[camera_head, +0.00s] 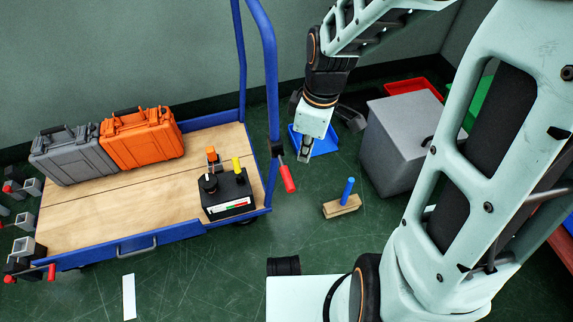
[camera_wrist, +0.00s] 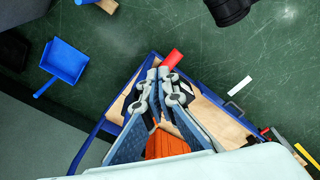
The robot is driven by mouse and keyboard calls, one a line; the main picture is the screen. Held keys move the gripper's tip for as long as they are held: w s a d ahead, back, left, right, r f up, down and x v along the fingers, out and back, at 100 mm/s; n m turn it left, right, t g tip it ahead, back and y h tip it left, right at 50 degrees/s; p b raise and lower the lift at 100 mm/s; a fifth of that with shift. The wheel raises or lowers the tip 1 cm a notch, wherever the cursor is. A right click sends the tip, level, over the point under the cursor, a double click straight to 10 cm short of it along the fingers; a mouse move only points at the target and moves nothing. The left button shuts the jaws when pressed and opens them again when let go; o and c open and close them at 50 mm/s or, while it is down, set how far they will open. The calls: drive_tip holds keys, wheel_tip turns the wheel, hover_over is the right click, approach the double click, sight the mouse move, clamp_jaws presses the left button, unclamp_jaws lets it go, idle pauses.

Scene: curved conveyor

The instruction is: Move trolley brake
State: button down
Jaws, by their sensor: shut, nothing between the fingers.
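The trolley (camera_head: 75,212) has a wooden deck in a blue frame with a tall blue push bar (camera_head: 271,75). A red brake lever (camera_head: 288,178) sticks out at its right side near the foot of the bar. My gripper (camera_head: 304,155) points down just right of the bar, above and a little right of the lever. In the wrist view its fingers (camera_wrist: 166,74) are shut and empty. The red lever (camera_wrist: 174,58) shows just beyond the fingertips there. I cannot tell whether they touch it. A second red lever (camera_head: 51,272) is at the trolley's front left corner.
An orange case (camera_head: 142,138), a grey case (camera_head: 72,155) and a black box (camera_head: 227,194) stand on the trolley. Floor in front is mostly clear.

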drive_tip(key=shift+d+r, duration=0.2)
drive_tip(key=shift+r, duration=1.9)
